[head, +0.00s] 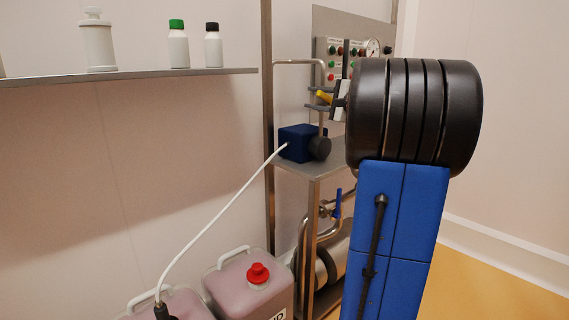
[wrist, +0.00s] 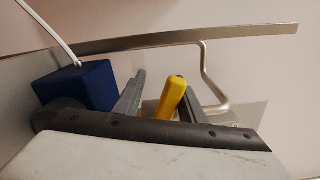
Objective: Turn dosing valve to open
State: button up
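A yellow lever handle (head: 324,97), which looks like the dosing valve's handle, shows left of my black wrist in the head view. In the wrist view the yellow handle (wrist: 172,98) stands between the two dark fingers of my gripper (wrist: 160,96). A gap shows between the left finger and the handle; the handle is close to the right finger, and I cannot tell if they touch. My gripper (head: 319,98) is open around the handle in the head view. The valve body is mostly hidden.
A dark blue box-shaped pump (head: 297,143) with a white hose sits on a steel shelf just below; it also shows in the wrist view (wrist: 75,86). A bent steel pipe (head: 298,62) runs behind. A control panel (head: 333,62) is behind my wrist. A blue-handled valve (head: 338,203) is lower down.

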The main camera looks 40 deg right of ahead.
jog(key=s+f+n, duration=0.2)
jog(key=s+n, duration=0.1)
jog(key=s, duration=1.4)
jog(key=w+a+f+n+g+y, duration=0.1)
jog(key=a+f+g, duration=0.1)
jog(key=a+f, duration=0.2)
jog(key=w+a+f+n+g+y, duration=0.1)
jog(key=a+f, duration=0.3)
jog(key=a, duration=0.7)
jog(key=w+a+f+n+g+y, duration=0.1)
jog(key=a+f+n+g+y, duration=0.1)
jog(key=a, duration=0.6)
jog(key=shift+w+a+f+n+g, duration=0.25)
jog(key=shift+f+n+g, duration=0.25)
jog(key=shift+f+g, duration=0.65)
jog(key=shift+f, duration=0.2)
jog(key=s+a+f+n+g+h, duration=0.2)
jog(key=s+a+f+n+g, duration=0.45)
jog(key=s+a+f, duration=0.8)
jog(key=s+a+f+n+h, duration=0.2)
jog(key=s+f+n+h, duration=0.1)
jog(key=s+f+n, duration=0.2)
jog(key=shift+a+f+t, duration=0.3)
jog(key=shift+f, duration=0.35)
